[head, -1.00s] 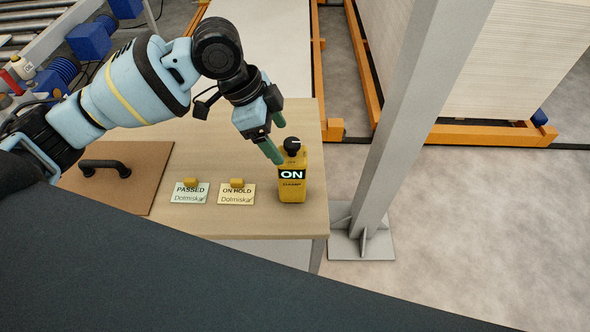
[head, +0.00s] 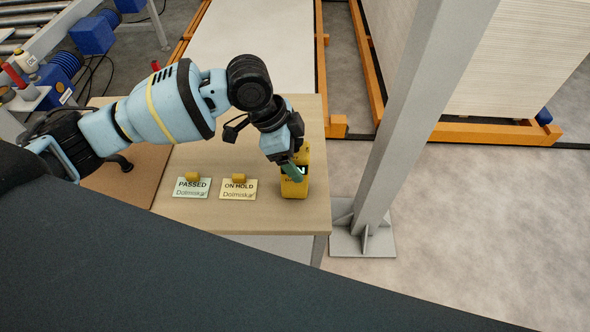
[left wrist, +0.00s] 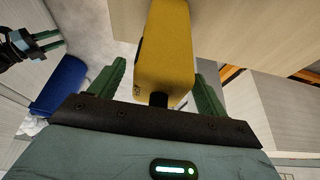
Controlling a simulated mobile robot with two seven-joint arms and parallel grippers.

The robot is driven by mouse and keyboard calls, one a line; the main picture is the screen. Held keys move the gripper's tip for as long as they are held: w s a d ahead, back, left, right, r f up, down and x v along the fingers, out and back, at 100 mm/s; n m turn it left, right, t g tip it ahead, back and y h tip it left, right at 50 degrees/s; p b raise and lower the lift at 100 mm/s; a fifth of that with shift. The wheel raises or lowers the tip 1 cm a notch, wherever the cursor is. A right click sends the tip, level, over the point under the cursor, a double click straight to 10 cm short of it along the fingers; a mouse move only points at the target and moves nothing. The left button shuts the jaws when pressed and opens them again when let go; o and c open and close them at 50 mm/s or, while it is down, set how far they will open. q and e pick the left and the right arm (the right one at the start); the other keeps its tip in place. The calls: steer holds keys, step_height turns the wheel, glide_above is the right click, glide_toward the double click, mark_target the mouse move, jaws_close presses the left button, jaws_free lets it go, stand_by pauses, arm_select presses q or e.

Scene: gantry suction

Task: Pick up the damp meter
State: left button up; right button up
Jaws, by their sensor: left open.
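The damp meter (head: 294,189) is a yellow handheld device standing at the right side of the wooden table. My left gripper (head: 292,168) is above and in front of it in the head view, hiding much of its top and display. In the left wrist view the meter (left wrist: 167,50) shows between the two green fingers of my left gripper (left wrist: 162,85), which are open with a gap on each side. My right gripper (left wrist: 48,41) shows small at the left edge of that view, with green fingers; its opening is unclear.
Two cards, PASSED (head: 191,188) and ON HOLD (head: 238,189), stand on the table (head: 245,222) left of the meter. A brown board (head: 135,190) lies further left. A grey steel post (head: 400,140) rises just right of the table.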

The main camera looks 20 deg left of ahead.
arm_select(q)
steer(key=c, duration=1.6)
steer(key=shift+r, duration=0.1)
jaws_close()
steer(key=shift+r, duration=0.1)
arm_select(e)
steer(key=shift+w, duration=0.1)
